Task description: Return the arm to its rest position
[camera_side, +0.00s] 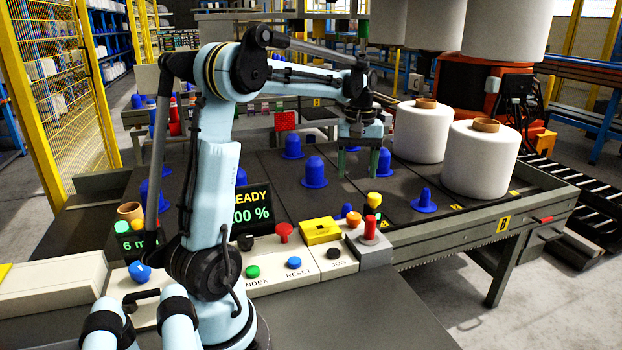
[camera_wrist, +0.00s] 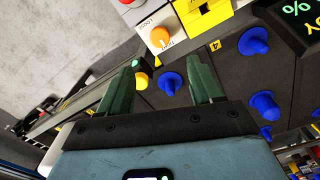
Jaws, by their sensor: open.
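My gripper (camera_side: 358,162) hangs from the light-blue arm above the dark work table (camera_side: 330,200), with its two green fingers apart and nothing between them. In the wrist view my gripper (camera_wrist: 165,75) also shows open, with a blue peg (camera_wrist: 170,82) on the table beyond the fingers. In the side view a blue peg (camera_side: 314,173) stands left of the fingers and another blue peg (camera_side: 384,162) stands just right of them. Whether the fingers touch that right-hand peg cannot be told.
Two white yarn bobbins (camera_side: 481,160) (camera_side: 421,131) stand at the table's right. A control panel with buttons (camera_side: 294,262), a yellow box (camera_side: 321,232) and a display (camera_side: 253,205) lines the near side. More white bobbins (camera_side: 505,28) hang above right. A yellow fence (camera_side: 60,85) stands left.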

